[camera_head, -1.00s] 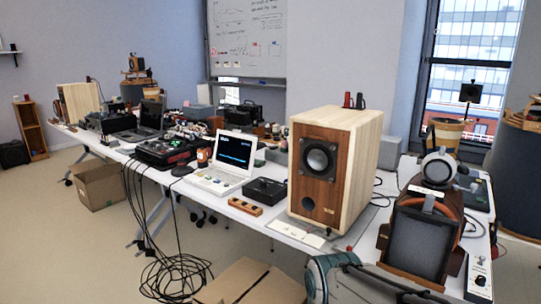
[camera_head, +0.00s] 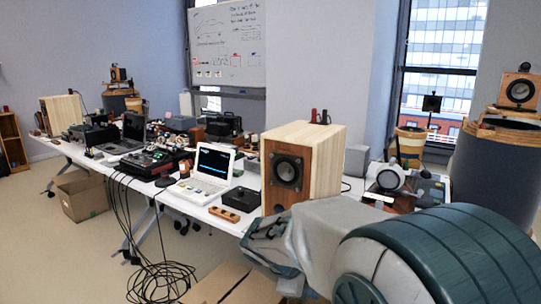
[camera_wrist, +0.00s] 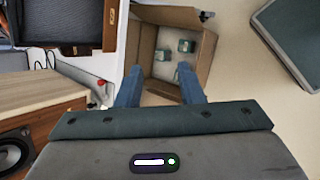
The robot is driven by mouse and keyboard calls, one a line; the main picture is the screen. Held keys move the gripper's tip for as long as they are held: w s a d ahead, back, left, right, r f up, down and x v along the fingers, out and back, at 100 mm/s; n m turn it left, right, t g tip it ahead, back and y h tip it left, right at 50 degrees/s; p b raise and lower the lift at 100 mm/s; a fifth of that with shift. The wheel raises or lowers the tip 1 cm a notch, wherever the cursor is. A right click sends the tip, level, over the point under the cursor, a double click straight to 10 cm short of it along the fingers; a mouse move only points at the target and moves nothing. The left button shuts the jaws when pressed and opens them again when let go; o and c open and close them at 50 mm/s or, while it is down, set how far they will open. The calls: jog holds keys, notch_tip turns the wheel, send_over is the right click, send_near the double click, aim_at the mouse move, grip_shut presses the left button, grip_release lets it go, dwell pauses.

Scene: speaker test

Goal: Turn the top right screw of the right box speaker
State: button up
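The right box speaker (camera_head: 322,165) stands upright on the white table (camera_head: 245,215) in the head view. It has light wood sides and a reddish-brown front with a dark round driver (camera_head: 286,171). Its screws are too small to make out, and my arm hides part of its lower right. In the wrist view the speaker (camera_wrist: 38,90) is at the left edge, with part of its driver (camera_wrist: 12,150) showing. My gripper (camera_wrist: 160,75) is open and empty, its blue fingers apart, to the right of the speaker and not touching it.
An open cardboard box (camera_wrist: 138,60) with several small items lies on the floor beyond my fingers. A wooden cabinet with a dark grille (camera_wrist: 55,22) is at upper left. A laptop (camera_head: 208,172) and a small black box (camera_head: 241,199) stand left of the speaker. Cables (camera_head: 160,280) lie on the floor.

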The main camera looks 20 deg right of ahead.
jog(key=w+d+r+n+t+h+p, duration=0.1)
jog(key=w+d+r+n+h+p, duration=0.1)
jog(key=w+r+n, duration=0.3)
jog(key=w+d+r+n+t+h+p, duration=0.1)
jog(key=w+r+n+t+h+p, duration=0.2)
jog(key=w, duration=0.4)
jog(key=n+t+h+p, duration=0.2)
jog(key=n+t, duration=0.3)
jog(key=n, duration=0.4)
send_near(298, 161)
jog(key=p+x, duration=0.1)
jog(key=x, duration=0.7)
jog(key=shift+f+p, duration=0.1)
jog(key=shift+p, duration=0.3)
grip_shut()
